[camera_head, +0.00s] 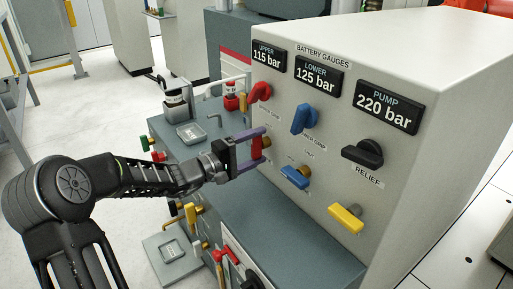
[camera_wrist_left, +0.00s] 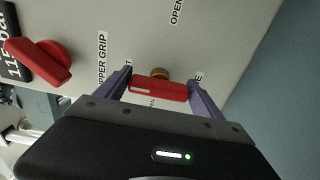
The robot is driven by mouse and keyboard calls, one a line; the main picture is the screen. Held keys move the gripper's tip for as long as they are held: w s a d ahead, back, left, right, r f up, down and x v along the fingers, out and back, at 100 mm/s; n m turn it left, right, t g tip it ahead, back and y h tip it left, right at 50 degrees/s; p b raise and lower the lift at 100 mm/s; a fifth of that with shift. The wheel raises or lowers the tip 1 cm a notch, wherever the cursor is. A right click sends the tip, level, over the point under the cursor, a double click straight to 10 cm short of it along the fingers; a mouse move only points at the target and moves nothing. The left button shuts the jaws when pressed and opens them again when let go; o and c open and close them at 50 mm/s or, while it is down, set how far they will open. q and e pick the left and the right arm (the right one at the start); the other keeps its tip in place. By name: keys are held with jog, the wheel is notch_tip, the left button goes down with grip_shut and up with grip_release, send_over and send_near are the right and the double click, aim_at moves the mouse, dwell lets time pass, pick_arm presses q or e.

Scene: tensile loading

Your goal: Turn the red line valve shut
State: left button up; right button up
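The red line valve's lever (camera_head: 257,148) sits on a brass stem low on the left side of the light panel. It also shows in the left wrist view (camera_wrist_left: 158,91), its bar lying across the gap between my fingers. My left gripper (camera_head: 252,150) is at the panel with its two purple fingers spread, one near each end of the bar. The fingers look open, close to the bar's ends; I cannot tell whether they touch it. My right gripper is in neither view.
Another red knob (camera_head: 260,92) is above the lever, also seen in the left wrist view (camera_wrist_left: 42,61). Blue knobs (camera_head: 304,119) (camera_head: 296,177), a black relief knob (camera_head: 363,153) and a yellow lever (camera_head: 346,218) are to the right. A grey bench (camera_head: 290,240) lies below.

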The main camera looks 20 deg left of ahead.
pick_arm(q)
jog(key=o, duration=0.3)
jog(key=p+v, duration=0.1)
jog(key=v, duration=0.6)
jog(key=shift+s+a+p, duration=0.2)
jog(key=shift+s+p, duration=0.1)
dwell(0.4)
